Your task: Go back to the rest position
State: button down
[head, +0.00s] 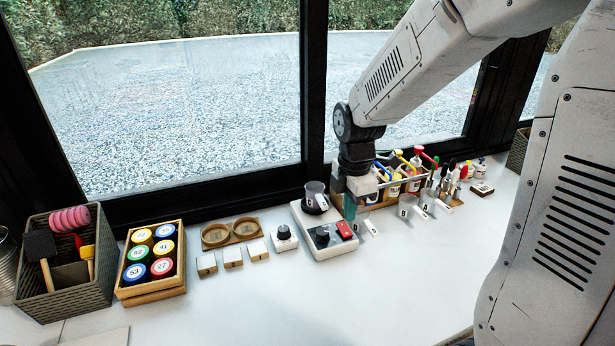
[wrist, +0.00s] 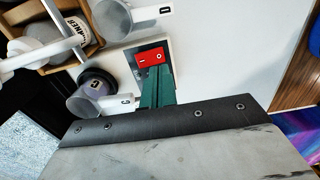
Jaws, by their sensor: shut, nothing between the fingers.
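My gripper (head: 350,212) is shut and empty, its teal fingers pointing down over the white device (head: 334,248) on the counter. In the wrist view the fingertips (wrist: 153,76) appear close to the red rocker switch (wrist: 150,57); I cannot tell whether they touch it. A grey cup marked C (wrist: 88,101) stands on the device's round dark plate. The rest position itself is not marked in view.
To the left are wooden blocks, a crate of coloured lids (head: 150,293) and a woven basket (head: 65,310). The front counter is clear; windows stand behind.

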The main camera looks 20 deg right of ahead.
jog(key=shift+s+m, duration=0.2)
jog(key=shift+m, duration=0.5)
jog(key=s+a+r+m, duration=0.1)
jog(key=s+r+m, duration=0.5)
jog(key=s+m, duration=0.2)
jog(key=s+a+r+m+t, duration=0.1)
jog(key=s+r+m, duration=0.5)
jog(key=s, duration=0.7)
jog(key=m, duration=0.2)
jog(key=shift+a+m, duration=0.3)
jog(key=shift+a, duration=0.05)
